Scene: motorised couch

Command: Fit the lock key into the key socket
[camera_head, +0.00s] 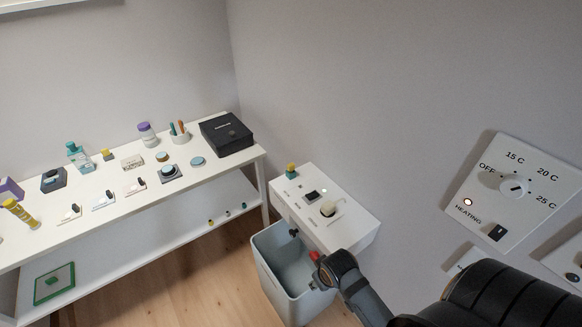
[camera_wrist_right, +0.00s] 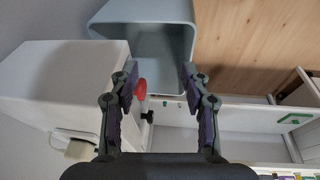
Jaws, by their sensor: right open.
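My right gripper (camera_head: 318,270) is open in front of the white wall box (camera_head: 349,238), over the grey bin. In the right wrist view the open fingers (camera_wrist_right: 160,80) have a round red piece (camera_wrist_right: 140,89) between them, close to the left finger; I cannot tell if they touch. The red piece (camera_head: 314,255) and a black knob (camera_head: 293,232) are at the box's front face; the knob (camera_wrist_right: 147,117) also shows in the wrist view. I cannot tell which part is the lock key or the key socket. My left gripper is not in view.
The grey bin (camera_head: 263,264) stands open below the box. A white shelf (camera_head: 228,166) with small items is at left. A heating panel (camera_head: 520,212) is at right.

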